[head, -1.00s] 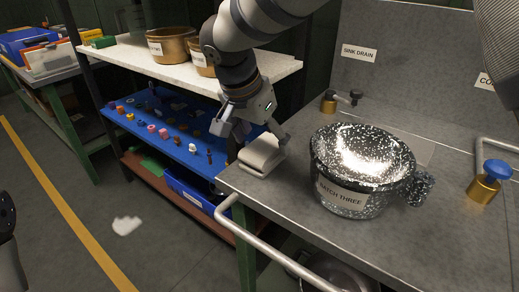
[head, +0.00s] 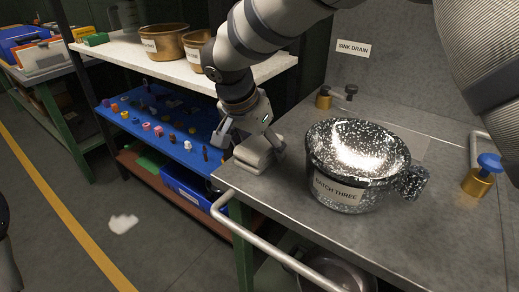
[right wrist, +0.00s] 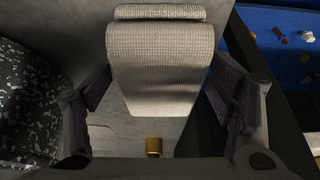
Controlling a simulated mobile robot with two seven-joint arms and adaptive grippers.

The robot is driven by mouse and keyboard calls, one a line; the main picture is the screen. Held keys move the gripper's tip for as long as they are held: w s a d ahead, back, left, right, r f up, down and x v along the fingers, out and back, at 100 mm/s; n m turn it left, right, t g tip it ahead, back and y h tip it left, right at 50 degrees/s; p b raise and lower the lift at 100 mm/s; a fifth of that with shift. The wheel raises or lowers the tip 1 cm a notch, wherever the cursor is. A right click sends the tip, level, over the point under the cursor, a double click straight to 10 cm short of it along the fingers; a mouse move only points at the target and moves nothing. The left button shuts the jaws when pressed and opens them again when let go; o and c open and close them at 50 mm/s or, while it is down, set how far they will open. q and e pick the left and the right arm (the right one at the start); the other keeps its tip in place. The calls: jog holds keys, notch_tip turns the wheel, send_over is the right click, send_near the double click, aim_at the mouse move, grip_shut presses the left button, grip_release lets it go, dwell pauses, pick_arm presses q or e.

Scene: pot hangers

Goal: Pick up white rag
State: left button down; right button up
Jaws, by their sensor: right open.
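The white rag (head: 256,158) is a folded, ribbed pale cloth lying on the left edge of the steel counter, left of the speckled pot. It fills the upper middle of the right wrist view (right wrist: 160,65). My right gripper (head: 250,142) is open just over the rag. In the right wrist view, its fingers (right wrist: 155,95) stand on either side of the cloth, with gaps showing toward the fingertips. The rag rests on the counter and its underside is hidden. My left gripper is not clearly visible.
The speckled pot (head: 340,192) labelled batch three stands close right of the rag. A blue-topped brass valve (head: 482,175) is farther right. A rail (head: 290,258) runs along the counter front. A shelf with a blue tray (head: 165,135) of small parts is left. A white scrap (head: 123,223) lies on the floor.

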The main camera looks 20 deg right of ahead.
aim_at(263, 139)
jog(key=c, duration=1.2)
pick_arm(q)
jog(key=shift+s+f, duration=0.1)
pick_arm(e)
jog(key=shift+c, duration=0.2)
